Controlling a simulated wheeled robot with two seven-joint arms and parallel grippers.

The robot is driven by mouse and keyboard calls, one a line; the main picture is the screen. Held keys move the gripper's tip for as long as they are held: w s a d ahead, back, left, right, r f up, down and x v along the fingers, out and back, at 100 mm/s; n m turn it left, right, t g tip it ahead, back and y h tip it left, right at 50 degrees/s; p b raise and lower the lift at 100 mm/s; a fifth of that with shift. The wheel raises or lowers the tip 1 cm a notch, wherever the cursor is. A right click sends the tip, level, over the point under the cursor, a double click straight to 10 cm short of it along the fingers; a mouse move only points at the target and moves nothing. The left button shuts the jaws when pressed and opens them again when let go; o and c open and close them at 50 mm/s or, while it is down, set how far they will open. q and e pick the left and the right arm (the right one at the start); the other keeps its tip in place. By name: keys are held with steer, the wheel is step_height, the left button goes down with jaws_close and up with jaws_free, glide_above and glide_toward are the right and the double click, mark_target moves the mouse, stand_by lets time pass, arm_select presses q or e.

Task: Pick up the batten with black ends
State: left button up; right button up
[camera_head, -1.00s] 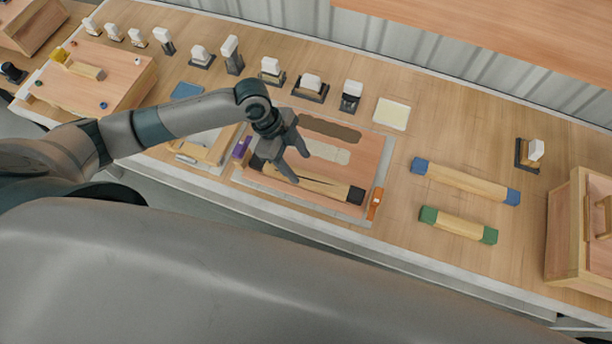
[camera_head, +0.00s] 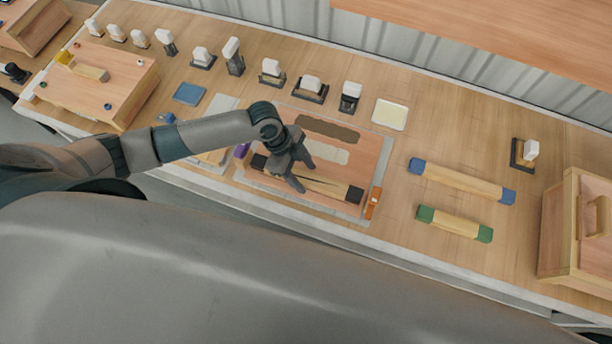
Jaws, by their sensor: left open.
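The batten with black ends (camera_head: 325,186) lies along the front of the pinkish board. Its right black end (camera_head: 355,194) is clear to see, and its left black end (camera_head: 258,162) shows just left of my gripper. My left gripper (camera_head: 304,179) is open, over the left-middle part of the batten, with its fingers pointing down. One finger hides part of the wood. I cannot tell whether the fingers touch the batten. My right gripper is not in view.
A blue-ended batten (camera_head: 462,181) and a green-ended batten (camera_head: 454,223) lie to the right. An orange block (camera_head: 373,203) sits by the board's right edge. A wooden box (camera_head: 577,230) stands at far right. Several white-topped fixtures line the back.

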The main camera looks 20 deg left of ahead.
mark_target(304, 175)
arm_select(q)
steer(key=c, duration=1.3)
steer(key=shift+r, duration=0.1)
step_height(304, 175, up, 8)
steer(key=shift+w+r+b, duration=0.1)
steer(key=shift+r+b, duration=0.15)
steer(key=shift+b, duration=1)
steer(key=shift+r, duration=0.75)
